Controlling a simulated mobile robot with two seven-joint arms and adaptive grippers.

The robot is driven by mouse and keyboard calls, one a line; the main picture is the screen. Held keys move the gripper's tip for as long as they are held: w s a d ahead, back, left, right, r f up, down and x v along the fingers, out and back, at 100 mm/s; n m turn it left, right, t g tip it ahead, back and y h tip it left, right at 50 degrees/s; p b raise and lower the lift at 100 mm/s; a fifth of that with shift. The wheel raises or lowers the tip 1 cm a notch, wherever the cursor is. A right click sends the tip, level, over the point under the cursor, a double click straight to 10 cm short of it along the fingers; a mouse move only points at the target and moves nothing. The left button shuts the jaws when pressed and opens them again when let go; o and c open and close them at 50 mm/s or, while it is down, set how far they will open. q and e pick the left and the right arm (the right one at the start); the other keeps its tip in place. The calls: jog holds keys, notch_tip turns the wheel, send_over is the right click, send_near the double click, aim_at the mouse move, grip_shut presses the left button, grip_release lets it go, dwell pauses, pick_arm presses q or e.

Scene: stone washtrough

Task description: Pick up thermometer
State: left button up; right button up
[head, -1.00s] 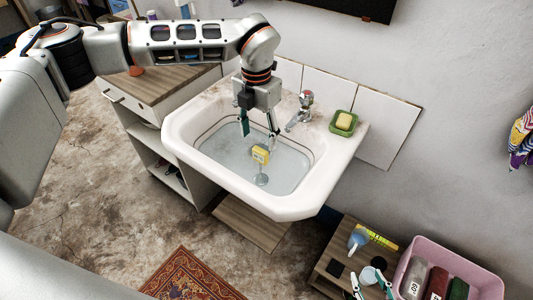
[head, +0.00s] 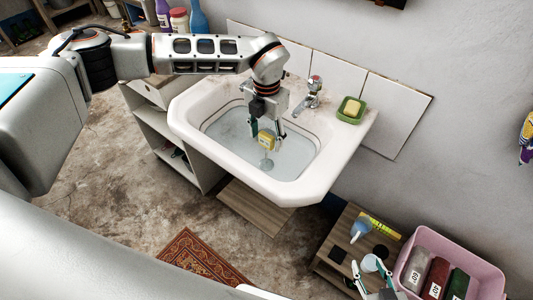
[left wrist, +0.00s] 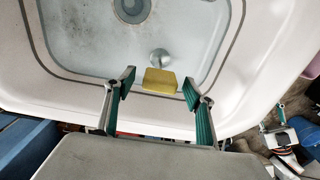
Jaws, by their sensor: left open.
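The thermometer (head: 266,143) looks like a yellow block with a grey round piece below it, in the water of the white washbasin (head: 305,190). The left wrist view shows its yellow block (left wrist: 160,81) between the fingertips. My left gripper (head: 265,130) is open, with one teal-padded finger on either side of the yellow block. Gaps show beside it in the wrist view; I cannot tell any contact. My right gripper (head: 371,272) is at the lower right, its fingers apart, by a small wooden stand (head: 335,258).
A tap (head: 310,95) and a green soap dish (head: 351,110) sit on the basin's back rim, right of my left gripper. The basin walls surround the gripper. A pink bin (head: 450,245) with labelled rolls stands at the lower right. A patterned rug (head: 190,262) lies on the floor.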

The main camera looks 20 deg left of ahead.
pick_arm(q)
grip_shut()
jog(key=shift+r, duration=0.1)
